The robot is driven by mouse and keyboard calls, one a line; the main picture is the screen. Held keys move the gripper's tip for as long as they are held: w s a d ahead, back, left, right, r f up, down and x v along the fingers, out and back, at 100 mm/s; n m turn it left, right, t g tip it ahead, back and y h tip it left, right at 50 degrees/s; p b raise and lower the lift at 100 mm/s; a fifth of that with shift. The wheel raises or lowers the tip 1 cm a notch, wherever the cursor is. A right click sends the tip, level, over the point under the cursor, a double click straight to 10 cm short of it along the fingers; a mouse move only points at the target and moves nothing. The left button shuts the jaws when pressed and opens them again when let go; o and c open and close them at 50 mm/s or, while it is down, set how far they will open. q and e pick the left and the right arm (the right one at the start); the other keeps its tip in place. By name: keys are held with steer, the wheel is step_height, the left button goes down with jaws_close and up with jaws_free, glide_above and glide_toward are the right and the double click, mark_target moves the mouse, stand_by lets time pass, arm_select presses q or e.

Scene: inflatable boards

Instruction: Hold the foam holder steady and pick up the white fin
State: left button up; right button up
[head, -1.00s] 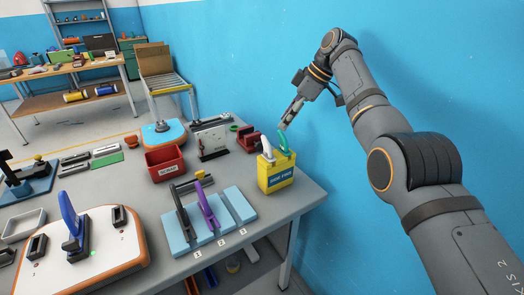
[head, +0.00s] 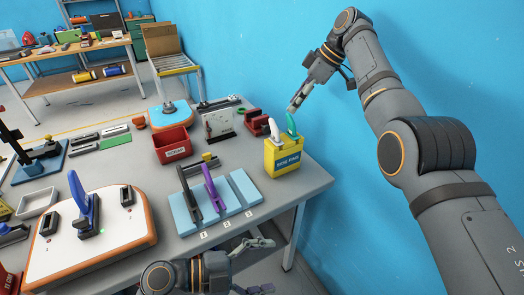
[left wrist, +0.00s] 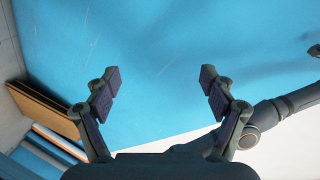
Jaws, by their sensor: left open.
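The white fin (head: 283,135) stands in a yellow box (head: 283,160) marked for side fins, beside a green fin (head: 291,124). A light blue foam holder (head: 244,187) with numbered slots lies on the table, holding a black fin (head: 189,193) and a purple fin (head: 213,187) upright. My left gripper (head: 265,268) is open and empty at the table's front edge, below the foam holder and apart from it. Its spread fingers show in the left wrist view (left wrist: 161,78). My right gripper (head: 296,104) is above the yellow box, near the green fin's top; its jaws are too small to read.
A white board with an orange rim (head: 90,240) bears a blue fin (head: 82,205) at the left. A red bin (head: 173,146) and a grey-white stand (head: 219,124) are behind the foam holder. The blue wall (head: 400,60) is close behind my right arm.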

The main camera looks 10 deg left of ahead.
arm_select(q)
steer(key=w+a+r+m+y, duration=0.1)
steer(key=w+a, duration=0.1)
steer(key=w, duration=0.3)
steer(key=w+a+r+m+y, duration=0.1)
steer(key=w+a+r, duration=0.1)
steer(key=w, duration=0.3)
steer(key=n+t+y, duration=0.3)
steer(key=n, duration=0.4)
glide_toward(269, 146)
steer(key=a, duration=0.3)
steer(key=w+d+r+n+t, duration=0.1)
steer(key=w+d+n, duration=0.1)
steer(key=w+n, duration=0.55)
steer(key=shift+g+h, duration=0.6)
steer(key=d+f, duration=0.1)
steer(key=s+d+f, duration=0.1)
steer(key=d, duration=0.1)
steer(key=s+d+f, duration=0.1)
steer(key=d+f, duration=0.1)
steer(key=shift+s, duration=0.2)
steer(key=shift+s+d+f, duration=0.25)
steer(key=shift+s+d, duration=0.05)
steer(key=shift+d, duration=0.1)
steer(key=x, duration=0.7)
steer(key=shift+w+d+f, duration=0.15)
steer(key=shift+w+f, duration=0.05)
steer(key=shift+f, duration=0.05)
steer(key=shift+c, duration=0.3)
